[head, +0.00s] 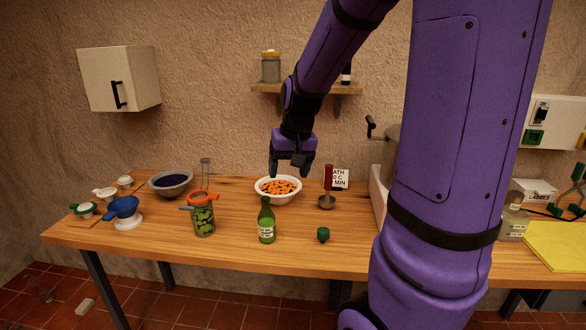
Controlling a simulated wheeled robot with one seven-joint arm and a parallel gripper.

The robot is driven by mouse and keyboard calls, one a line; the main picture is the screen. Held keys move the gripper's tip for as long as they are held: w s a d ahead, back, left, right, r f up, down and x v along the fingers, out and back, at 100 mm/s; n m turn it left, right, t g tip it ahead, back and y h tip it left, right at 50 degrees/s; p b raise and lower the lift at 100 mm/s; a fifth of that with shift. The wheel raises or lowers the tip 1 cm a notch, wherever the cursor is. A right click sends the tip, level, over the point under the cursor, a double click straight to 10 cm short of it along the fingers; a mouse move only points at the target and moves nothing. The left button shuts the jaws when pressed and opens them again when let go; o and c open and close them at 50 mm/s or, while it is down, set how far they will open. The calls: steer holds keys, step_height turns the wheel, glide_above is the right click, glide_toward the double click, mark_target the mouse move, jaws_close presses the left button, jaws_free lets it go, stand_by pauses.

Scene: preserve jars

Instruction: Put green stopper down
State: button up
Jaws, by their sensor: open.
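The green stopper (323,234) rests on the wooden table near the front edge, right of the green bottle. The green bottle (267,221) stands upright with a pale label. My gripper (291,172) points down above the white bowl of orange pieces. It is open with nothing visible between its fingers. It is apart from the stopper, which lies lower and to the right in the picture.
The white bowl (278,198) and a jar of green pieces (203,218) with an orange ring stand near the bottle. A ladle with a red handle (328,178) is behind the stopper. A blue funnel (122,207) stands at left. Bare table (360,255) surrounds the stopper.

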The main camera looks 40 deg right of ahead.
steer(key=s+a+r+n+t, duration=0.1)
steer(key=s+a+r+n, duration=0.1)
steer(key=s+a+r, duration=0.3)
steer(key=s+a+r+n+t, duration=0.1)
steer(key=s+a+r+n, duration=0.2)
steer(key=s+a, duration=0.6)
step_height(320, 180, up, 2)
steer(key=s, duration=0.2)
steer(key=shift+s+n+t, duration=0.3)
steer(key=shift+s+t, duration=0.05)
steer(key=shift+t, duration=0.05)
